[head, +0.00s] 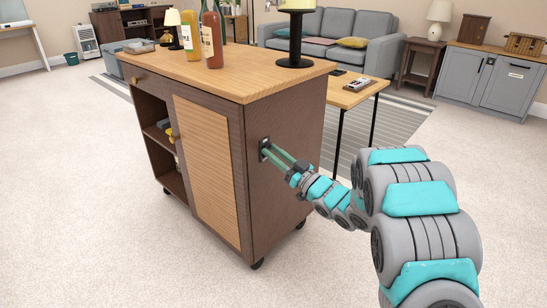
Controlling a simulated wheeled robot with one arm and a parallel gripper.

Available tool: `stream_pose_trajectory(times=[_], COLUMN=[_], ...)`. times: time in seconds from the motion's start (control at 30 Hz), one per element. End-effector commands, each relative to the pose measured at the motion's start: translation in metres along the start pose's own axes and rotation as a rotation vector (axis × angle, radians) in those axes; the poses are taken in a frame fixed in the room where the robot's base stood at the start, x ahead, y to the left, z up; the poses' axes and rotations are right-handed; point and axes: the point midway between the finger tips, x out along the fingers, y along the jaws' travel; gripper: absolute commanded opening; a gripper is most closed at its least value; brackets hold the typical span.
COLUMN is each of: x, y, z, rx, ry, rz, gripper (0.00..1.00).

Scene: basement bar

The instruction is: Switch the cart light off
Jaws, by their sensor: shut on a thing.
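The brown wheeled cart (284,110) stands in the middle of the head view, with a light wood top. A small dark switch plate (263,143) is set in its right side panel. My gripper (270,152) reaches this plate from the right. Its green fingers are shut on the switch, and they hide most of it. A lamp with a black base (294,62) and a pale yellow shade, cut off by the top of the view, stands on the cart top. I cannot tell whether it is lit.
An orange bottle (191,38) and a red bottle (212,42) stand on the cart top. A low wooden table (352,95) is close behind the cart's right side. A grey sofa (345,32) is farther back. The carpet in front and at left is clear.

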Motion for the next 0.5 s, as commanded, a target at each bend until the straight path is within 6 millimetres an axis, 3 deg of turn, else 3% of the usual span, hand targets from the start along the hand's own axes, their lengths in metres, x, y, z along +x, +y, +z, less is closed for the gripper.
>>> stream_pose_trajectory(times=[0.33,0.37,0.5], x=[-0.0004,-0.0004,-0.0004], y=[-0.0001,-0.0001,-0.0001], z=[0.0008,0.0008,0.0007], rx=[0.0,0.0,0.0], ry=[0.009,0.009,0.009], rz=[0.001,0.0,0.0], gripper=[0.0,0.33,0.49])
